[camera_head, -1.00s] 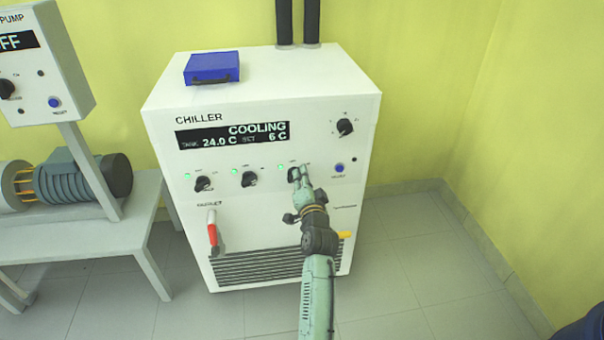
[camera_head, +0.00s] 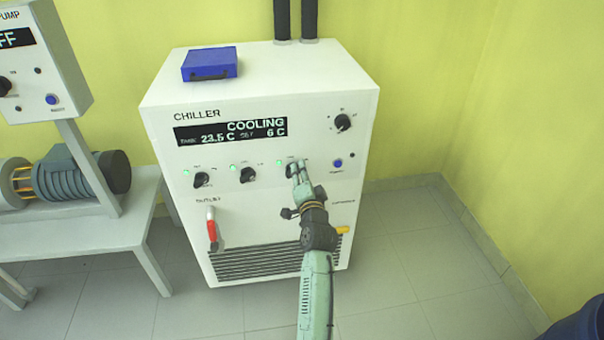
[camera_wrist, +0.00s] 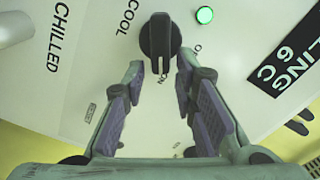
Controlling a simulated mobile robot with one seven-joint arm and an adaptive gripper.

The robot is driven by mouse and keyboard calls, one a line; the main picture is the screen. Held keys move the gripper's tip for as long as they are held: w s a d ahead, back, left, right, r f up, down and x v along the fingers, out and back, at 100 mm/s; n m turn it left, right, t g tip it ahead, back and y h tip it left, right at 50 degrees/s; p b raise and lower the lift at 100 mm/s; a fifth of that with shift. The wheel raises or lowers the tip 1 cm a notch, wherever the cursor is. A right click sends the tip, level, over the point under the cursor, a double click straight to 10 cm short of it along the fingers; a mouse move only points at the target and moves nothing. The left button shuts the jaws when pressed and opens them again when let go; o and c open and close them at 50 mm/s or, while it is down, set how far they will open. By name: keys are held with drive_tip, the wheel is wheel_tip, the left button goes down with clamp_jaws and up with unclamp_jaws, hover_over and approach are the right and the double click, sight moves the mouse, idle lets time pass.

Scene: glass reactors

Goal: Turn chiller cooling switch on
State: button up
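The white chiller (camera_head: 300,110) stands against the yellow wall. Its display (camera_head: 230,131) reads COOLING, 23.5 C and set 6 C. The black cooling knob (camera_wrist: 160,42), beside the word COOL, is in the wrist view at the top middle. A green lamp (camera_wrist: 205,15) next to it is lit; it also shows in the head view (camera_head: 281,163). My gripper (camera_head: 297,167) is at the panel and partly hides this knob in the head view. In the wrist view my gripper (camera_wrist: 157,68) has its fingers apart, the tips close to the knob's lower end on either side; contact cannot be told.
Two other black knobs (camera_head: 202,179) (camera_head: 248,175) with lit green lamps sit to the left. A dial (camera_head: 343,122) and a blue button (camera_head: 338,163) are to the right. A red-handled valve (camera_head: 212,231) is below. A pump bench (camera_head: 85,236) stands at left.

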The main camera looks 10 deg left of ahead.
drive_tip(key=shift+o, duration=0.6)
drive_tip(key=shift+s, duration=0.15)
drive_tip(key=v, duration=1.1)
drive_tip(key=shift+s, duration=0.35)
drive_tip(key=shift+d, duration=0.1)
